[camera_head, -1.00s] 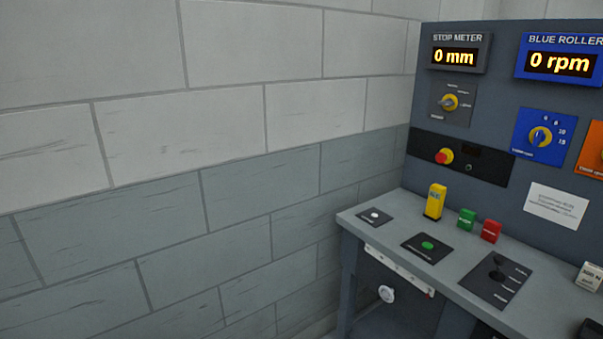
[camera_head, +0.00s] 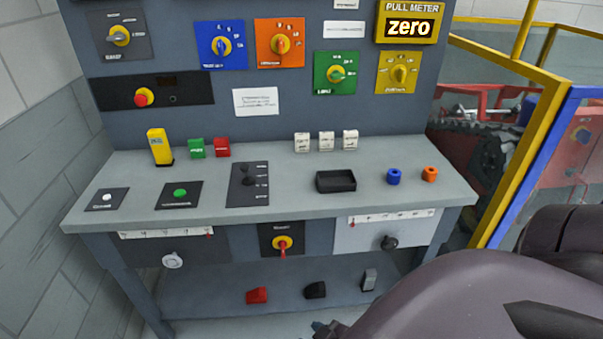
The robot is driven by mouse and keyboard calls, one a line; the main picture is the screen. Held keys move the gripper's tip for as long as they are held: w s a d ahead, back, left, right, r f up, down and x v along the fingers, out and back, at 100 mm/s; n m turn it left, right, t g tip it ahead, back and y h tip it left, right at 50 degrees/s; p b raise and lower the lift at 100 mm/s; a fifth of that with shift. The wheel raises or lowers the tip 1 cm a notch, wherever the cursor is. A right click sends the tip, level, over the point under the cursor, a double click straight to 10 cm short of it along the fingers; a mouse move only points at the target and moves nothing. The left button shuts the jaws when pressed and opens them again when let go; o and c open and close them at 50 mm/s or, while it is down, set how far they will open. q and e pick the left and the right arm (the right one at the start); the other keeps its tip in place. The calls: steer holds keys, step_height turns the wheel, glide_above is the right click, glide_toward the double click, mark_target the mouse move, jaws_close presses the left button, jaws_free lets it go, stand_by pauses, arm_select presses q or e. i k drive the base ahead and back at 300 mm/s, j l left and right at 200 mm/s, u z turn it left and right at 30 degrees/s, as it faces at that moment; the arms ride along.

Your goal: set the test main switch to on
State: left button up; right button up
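Several rotary switches show, and their labels are too small to read, so I cannot tell for sure which is the test main switch. One rotary switch with a red handle on a yellow disc (camera_head: 282,244) sits on a dark plate below the desk's front edge, its handle pointing down. Another, with a grey handle on yellow (camera_head: 119,36), is on a dark plate at the panel's upper left. My arm's dark rounded links fill the lower right. A small dark part shows at the bottom edge, too cut off to identify. Neither gripper can be made out.
The grey desk (camera_head: 290,205) carries a yellow block (camera_head: 160,147), a black tray (camera_head: 336,181) and several buttons. Blue, orange, green and yellow dial plates are on the panel, beside a pull meter (camera_head: 409,25) reading zero. A yellow railing (camera_head: 535,120) stands at right, a wall at left.

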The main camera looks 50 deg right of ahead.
mark_target(283, 250)
steer(key=i+j+z, duration=0.15)
steer(key=j+z, duration=0.3)
steer(key=i+j+z, duration=0.1)
steer(key=j+z, duration=0.25)
steer(key=z, duration=0.15)
steer(key=j+z, duration=0.45)
